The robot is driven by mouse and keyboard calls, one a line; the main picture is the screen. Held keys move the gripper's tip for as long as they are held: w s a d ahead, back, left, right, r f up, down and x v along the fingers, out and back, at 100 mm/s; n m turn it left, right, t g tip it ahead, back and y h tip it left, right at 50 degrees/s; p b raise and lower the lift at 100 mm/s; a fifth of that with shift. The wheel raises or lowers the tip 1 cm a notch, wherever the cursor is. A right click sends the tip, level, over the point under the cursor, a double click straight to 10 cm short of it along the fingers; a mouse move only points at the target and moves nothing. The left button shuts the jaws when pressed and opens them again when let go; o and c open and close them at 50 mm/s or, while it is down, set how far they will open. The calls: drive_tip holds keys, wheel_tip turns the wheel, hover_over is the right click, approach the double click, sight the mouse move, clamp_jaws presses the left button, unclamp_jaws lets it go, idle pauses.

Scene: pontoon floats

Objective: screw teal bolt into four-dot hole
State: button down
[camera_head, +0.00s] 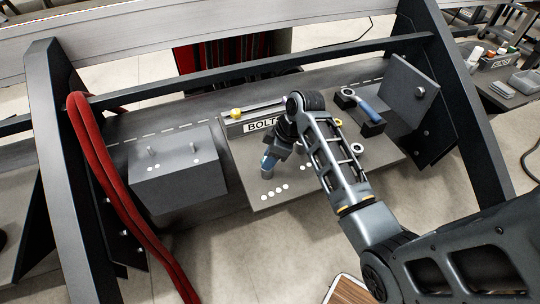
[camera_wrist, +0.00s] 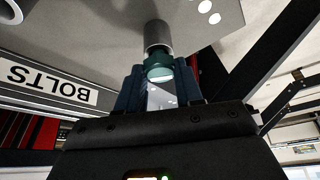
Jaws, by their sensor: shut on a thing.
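The teal bolt (camera_wrist: 158,68) sits between the blue fingers of my gripper (camera_wrist: 160,92) in the wrist view, and the fingers are shut on it. Its teal head meets the end of a grey cylinder (camera_wrist: 157,36) and looks in line with it; how deep the shank sits is hidden. White dots (camera_wrist: 205,7) show on the panel beside the cylinder. In the head view my gripper (camera_head: 269,161) points down at the grey cylinder (camera_head: 266,173), just behind the row of four dots (camera_head: 275,192) on the dark panel (camera_head: 300,188). The bolt is not clearly visible there.
The BOLTS tray (camera_head: 263,125) stands just behind my gripper, with a yellow-headed piece (camera_head: 236,113) at its left. A grey block (camera_head: 178,170) with pins is to the left. A blue-handled tool (camera_head: 366,108) rests at the right. Red hoses (camera_head: 115,190) run along the left frame.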

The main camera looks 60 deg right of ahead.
drive_tip(key=shift+f, duration=0.25)
drive_tip(key=c, duration=0.7)
unclamp_jaws()
drive_tip(key=shift+o, duration=0.2)
drive_tip(key=v, duration=0.7)
drive_tip(key=shift+r, duration=0.4)
drive_tip(key=shift+s, duration=0.1)
